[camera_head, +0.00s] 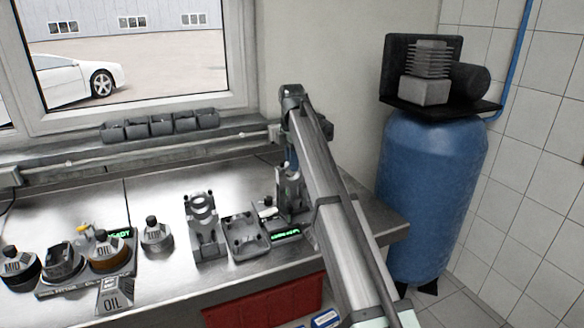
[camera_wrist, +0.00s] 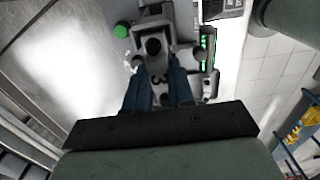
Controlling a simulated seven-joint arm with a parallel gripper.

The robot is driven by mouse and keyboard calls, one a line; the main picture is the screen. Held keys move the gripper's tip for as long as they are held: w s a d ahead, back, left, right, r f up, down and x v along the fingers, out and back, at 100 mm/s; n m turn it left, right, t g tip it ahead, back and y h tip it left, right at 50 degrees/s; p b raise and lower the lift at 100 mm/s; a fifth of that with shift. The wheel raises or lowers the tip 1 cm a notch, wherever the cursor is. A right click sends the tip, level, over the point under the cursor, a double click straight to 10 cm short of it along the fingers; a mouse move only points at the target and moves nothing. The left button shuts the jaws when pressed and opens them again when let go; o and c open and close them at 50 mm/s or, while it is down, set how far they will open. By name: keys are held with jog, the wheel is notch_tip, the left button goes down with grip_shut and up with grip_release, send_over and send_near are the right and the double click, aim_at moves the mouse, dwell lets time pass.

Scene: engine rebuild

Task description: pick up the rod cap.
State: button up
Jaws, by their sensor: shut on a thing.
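My gripper (camera_wrist: 158,82) points down over the right end of the steel bench. Its two blue fingers are shut on a small grey part, which I take to be the rod cap (camera_wrist: 157,76); the fingers hide much of it. In the head view, my arm partly hides the gripper and the rod cap cannot be made out clearly. A grey fixture (camera_wrist: 153,27) with a dark round knob or hole lies just beyond the fingertips. Whether the held part still touches it I cannot tell.
A green-lit display (camera_head: 286,234) is close by the gripper. To its left are a shallow grey tray (camera_head: 232,222) and an upright grey stand (camera_head: 210,246). Oil containers (camera_head: 115,297) crowd the bench's left. A blue tank (camera_head: 430,190) stands right of the bench.

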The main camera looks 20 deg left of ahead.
grip_shut()
jog(key=shift+r, duration=0.15)
